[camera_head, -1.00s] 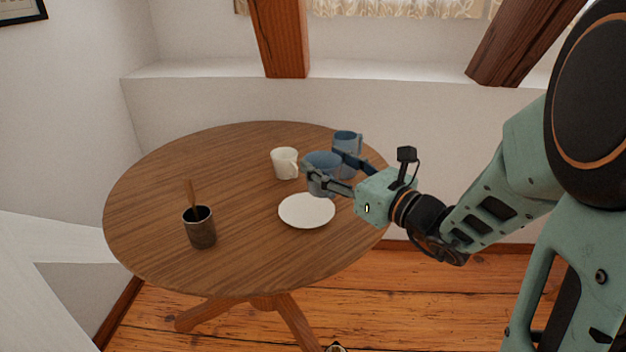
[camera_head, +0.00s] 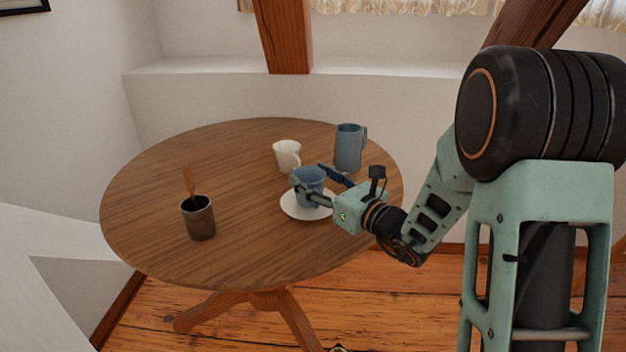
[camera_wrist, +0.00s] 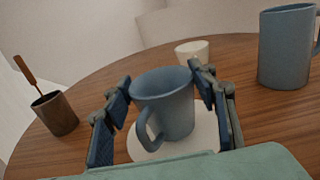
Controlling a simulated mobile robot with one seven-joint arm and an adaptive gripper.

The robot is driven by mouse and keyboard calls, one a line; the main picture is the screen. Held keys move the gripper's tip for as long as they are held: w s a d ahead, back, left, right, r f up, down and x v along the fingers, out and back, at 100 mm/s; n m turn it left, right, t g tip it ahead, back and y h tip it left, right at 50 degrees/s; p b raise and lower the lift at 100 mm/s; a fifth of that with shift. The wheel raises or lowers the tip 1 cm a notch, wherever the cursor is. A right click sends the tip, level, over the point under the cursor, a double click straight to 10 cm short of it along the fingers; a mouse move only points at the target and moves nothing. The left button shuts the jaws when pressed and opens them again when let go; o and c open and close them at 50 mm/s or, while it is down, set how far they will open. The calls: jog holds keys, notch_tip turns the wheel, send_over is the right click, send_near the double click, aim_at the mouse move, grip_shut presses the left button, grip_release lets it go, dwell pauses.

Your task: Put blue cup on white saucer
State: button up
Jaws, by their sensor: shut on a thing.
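The blue cup (camera_head: 309,187) is between the fingers of my gripper (camera_head: 318,182), which is shut on it. In the wrist view the cup (camera_wrist: 166,106) is nearly upright, its handle facing the camera, with a finger of my gripper (camera_wrist: 160,100) on each side. The white saucer (camera_head: 292,206) lies on the table under the cup; it also shows in the wrist view (camera_wrist: 204,133). The cup is over the saucer and hides part of it. I cannot tell whether its base touches the saucer.
The round wooden table (camera_head: 190,160) also bears a white mug (camera_head: 287,156) behind the saucer, a taller blue mug or pitcher (camera_head: 348,148) at the back right, and a dark pot with a wooden utensil (camera_head: 199,218) at the left. The table's left half is mostly clear.

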jog(key=shift+f, duration=0.1)
jog(key=o, duration=1.3)
jog(key=shift+r, duration=0.2)
jog(key=p+v, duration=0.2)
jog(key=v, duration=1)
jog(key=shift+d, duration=0.1)
